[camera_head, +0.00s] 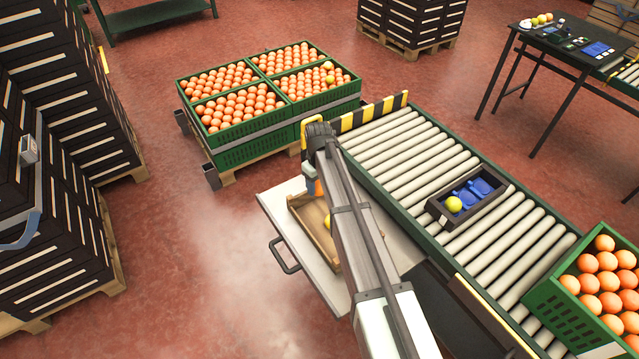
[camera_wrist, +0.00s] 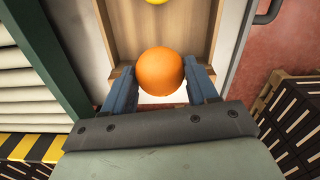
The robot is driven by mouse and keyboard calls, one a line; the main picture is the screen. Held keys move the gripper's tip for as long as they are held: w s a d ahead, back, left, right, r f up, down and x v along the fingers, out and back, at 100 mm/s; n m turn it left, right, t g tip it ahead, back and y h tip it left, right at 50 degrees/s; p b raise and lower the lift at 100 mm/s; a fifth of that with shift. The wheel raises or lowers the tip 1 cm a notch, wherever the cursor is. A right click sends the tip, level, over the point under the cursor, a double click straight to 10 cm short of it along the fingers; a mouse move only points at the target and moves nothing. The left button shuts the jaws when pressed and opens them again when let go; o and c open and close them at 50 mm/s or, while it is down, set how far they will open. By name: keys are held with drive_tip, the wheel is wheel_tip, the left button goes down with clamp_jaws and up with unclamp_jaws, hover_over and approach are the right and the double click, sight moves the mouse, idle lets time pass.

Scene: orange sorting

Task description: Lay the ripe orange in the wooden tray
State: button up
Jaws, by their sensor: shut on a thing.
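The ripe orange (camera_wrist: 160,70) is between the two blue fingers of my gripper (camera_wrist: 160,88) in the wrist view, and the fingers are shut on it. In the head view only a small patch of the orange (camera_head: 319,187) shows beside my arm. The wooden tray (camera_wrist: 122,102) lies beyond and below the orange, which overlaps its near end in the wrist view. I cannot tell the exact height of the orange over it. In the head view my arm covers much of the tray (camera_head: 312,232). A yellow fruit (camera_wrist: 158,2) lies in the tray, partly cut off by the frame.
The tray stands on a pale tabletop (camera_head: 290,222) beside a roller conveyor (camera_head: 395,150). A dark box (camera_head: 487,207) with a yellow fruit and blue items sits on the rollers. Green crates of oranges (camera_head: 240,152) stand behind; another crate (camera_head: 552,308) is at lower right.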

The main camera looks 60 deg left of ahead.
drive_tip(key=shift+f, duration=0.2)
drive_tip(key=shift+f, duration=3.7)
drive_tip(key=shift+f, duration=0.55)
drive_tip(key=o, duration=1.2)
drive_tip(key=shift+o, duration=0.2)
drive_tip(key=shift+o, duration=0.8)
drive_tip(key=shift+r, duration=4)
